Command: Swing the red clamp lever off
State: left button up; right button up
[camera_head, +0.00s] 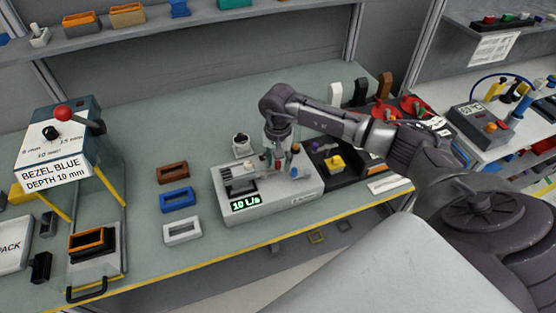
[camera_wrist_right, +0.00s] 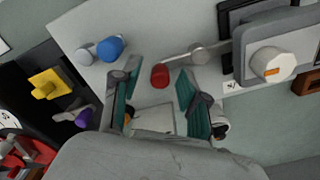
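The red clamp lever shows in the wrist view as a thin metal arm with a red knob (camera_wrist_right: 160,76), running to a round pivot at its right. It sits on the light grey module (camera_head: 293,198) with a green "10 L/s" display on the bench. My right gripper (camera_wrist_right: 157,74) is open, its two teal fingers on either side of the red knob. I see gaps between knob and fingers. In the head view the right gripper (camera_head: 277,160) hangs over the module and partly hides the lever. My left gripper is not in view.
A blue knob (camera_wrist_right: 110,48) is close to the lever. A black tray with a yellow part (camera_head: 334,163) stands right of the module. Brown (camera_head: 173,172), blue (camera_head: 178,199) and white (camera_head: 182,231) bezels lie left. A press with a red ball handle (camera_head: 62,113) stands farther left.

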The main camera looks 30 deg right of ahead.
grip_shut()
